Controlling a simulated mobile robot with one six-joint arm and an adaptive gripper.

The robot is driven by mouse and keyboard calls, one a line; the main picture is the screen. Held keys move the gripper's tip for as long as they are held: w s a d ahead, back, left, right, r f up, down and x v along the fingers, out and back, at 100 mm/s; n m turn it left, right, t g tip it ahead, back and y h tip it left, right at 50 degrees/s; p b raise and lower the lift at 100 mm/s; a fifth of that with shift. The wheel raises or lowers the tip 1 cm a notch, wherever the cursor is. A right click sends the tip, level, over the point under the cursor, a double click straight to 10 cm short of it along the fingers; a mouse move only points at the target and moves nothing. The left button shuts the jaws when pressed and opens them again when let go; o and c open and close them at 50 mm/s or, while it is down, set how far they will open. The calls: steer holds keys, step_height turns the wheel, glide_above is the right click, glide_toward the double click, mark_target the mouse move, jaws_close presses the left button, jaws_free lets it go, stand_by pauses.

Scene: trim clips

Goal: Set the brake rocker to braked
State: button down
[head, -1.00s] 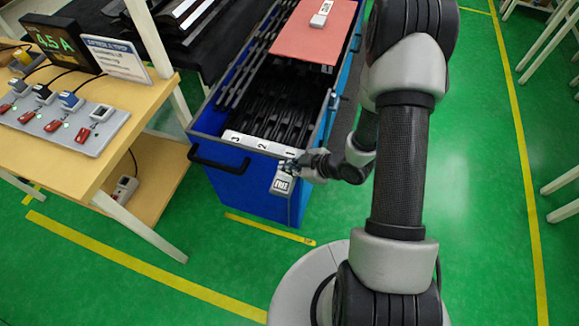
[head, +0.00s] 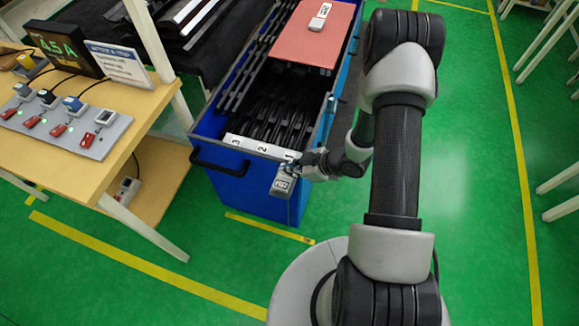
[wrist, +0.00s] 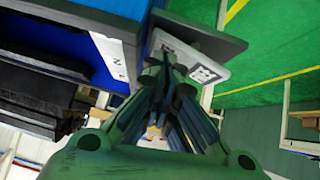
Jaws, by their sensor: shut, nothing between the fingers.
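The brake rocker looks to be the grey block (head: 283,182) with a dark-marked white label, at the front right corner of the blue cart (head: 240,205). It tilts downward, and I cannot read its label for certain. In the wrist view, a pale plate with a black-framed mark (wrist: 205,73) shows just beyond the fingers, under a dark grey slab. My gripper (head: 298,163) is shut and empty, its fingertips at the upper part of the rocker. In the wrist view the fingertips (wrist: 163,58) come together close against it; contact is hard to tell.
The cart holds black strips, with a red board (head: 310,45) and a white device (head: 320,17) on top. A number strip (head: 262,149) runs along its front edge. A wooden table (head: 75,175) with switches stands left.

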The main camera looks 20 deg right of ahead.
steer(key=shift+w+d+f, duration=0.25)
steer(key=shift+f, duration=0.05)
steer(key=shift+d+f, duration=0.15)
steer(key=shift+f, duration=0.05)
stand_by(0.5)
